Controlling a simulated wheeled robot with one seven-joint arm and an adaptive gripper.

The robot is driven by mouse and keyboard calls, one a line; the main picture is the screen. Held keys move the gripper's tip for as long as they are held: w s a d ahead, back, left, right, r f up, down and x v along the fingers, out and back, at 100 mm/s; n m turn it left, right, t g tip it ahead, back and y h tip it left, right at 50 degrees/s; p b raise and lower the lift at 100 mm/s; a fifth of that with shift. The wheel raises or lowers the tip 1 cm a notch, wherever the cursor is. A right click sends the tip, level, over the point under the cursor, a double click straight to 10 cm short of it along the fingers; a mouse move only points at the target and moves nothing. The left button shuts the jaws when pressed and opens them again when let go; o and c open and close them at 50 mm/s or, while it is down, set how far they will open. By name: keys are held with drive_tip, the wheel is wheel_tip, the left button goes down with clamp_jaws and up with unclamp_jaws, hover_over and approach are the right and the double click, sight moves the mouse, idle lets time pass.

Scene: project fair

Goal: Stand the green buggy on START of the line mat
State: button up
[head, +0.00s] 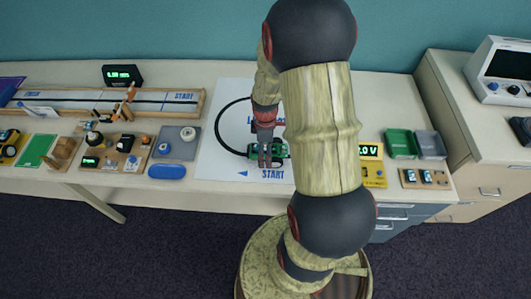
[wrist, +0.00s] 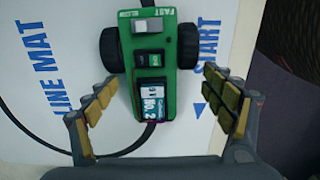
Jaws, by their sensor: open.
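The green buggy (wrist: 146,52) has black wheels, a grey switch block and a small display. It sits on the white line mat (wrist: 30,75), on the black track line, between the LINE MAT lettering and the blue START lettering (wrist: 208,40). In the head view the green buggy (head: 282,151) is partly hidden by my gripper and arm. START (head: 273,174) is printed at the front of the line mat (head: 215,150), just in front of the buggy. My gripper (wrist: 160,82) is open, its fingers on either side of the buggy's narrow end, apart from it.
A long track board (head: 100,101) lies behind. Right of my arm are a yellow meter (head: 372,172), a green tray (head: 400,143) and a wooden board (head: 425,178).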

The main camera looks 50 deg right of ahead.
wheel_tip(320, 180, up, 10)
drive_tip(key=shift+f, duration=0.1)
idle(0.4)
